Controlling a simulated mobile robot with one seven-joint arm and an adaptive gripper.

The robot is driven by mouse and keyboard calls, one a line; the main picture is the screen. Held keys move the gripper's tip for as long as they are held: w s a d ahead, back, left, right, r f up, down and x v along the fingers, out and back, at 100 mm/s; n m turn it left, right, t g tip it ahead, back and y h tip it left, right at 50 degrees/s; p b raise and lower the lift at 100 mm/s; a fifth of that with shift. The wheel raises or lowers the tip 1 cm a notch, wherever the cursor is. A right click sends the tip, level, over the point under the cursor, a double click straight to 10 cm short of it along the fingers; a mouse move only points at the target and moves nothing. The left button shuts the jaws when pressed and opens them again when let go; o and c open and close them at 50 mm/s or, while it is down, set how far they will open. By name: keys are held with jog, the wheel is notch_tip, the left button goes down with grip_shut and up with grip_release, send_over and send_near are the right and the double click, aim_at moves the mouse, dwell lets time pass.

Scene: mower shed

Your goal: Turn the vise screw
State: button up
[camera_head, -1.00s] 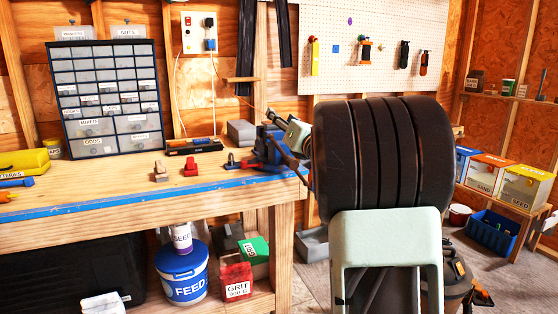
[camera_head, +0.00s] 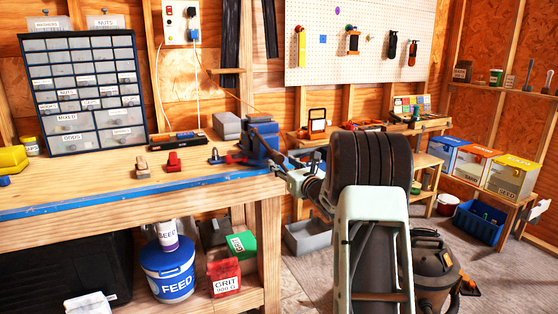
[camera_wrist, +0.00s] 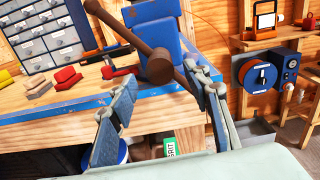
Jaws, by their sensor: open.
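The blue vise (camera_head: 262,140) stands at the right end of the workbench, and its blue body (camera_wrist: 153,28) fills the top middle of the wrist view. The vise screw's round brown head (camera_wrist: 159,66) faces my wrist camera. Its brown handle bar (camera_wrist: 118,27) slants from upper left to lower right. My gripper (camera_wrist: 160,85) is open, with one finger on either side of the screw head in the picture. The bar's lower right end overlaps the right finger; I cannot tell whether they touch. In the head view my gripper (camera_head: 287,167) is small, just off the bench's end.
The workbench (camera_head: 120,187) has a blue front edge. Red and tan small blocks, a drawer cabinet (camera_head: 85,95) and grey blocks (camera_head: 227,126) stand on it. Open floor lies at the right.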

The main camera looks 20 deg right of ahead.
aim_at(279, 161)
jog(key=shift+w, duration=1.9)
jog(key=c, duration=1.1)
jog(key=shift+c, duration=0.2)
jog(key=shift+f+m+b, duration=0.1)
jog(key=shift+m+b, duration=0.2)
jog(key=shift+b, duration=0.15)
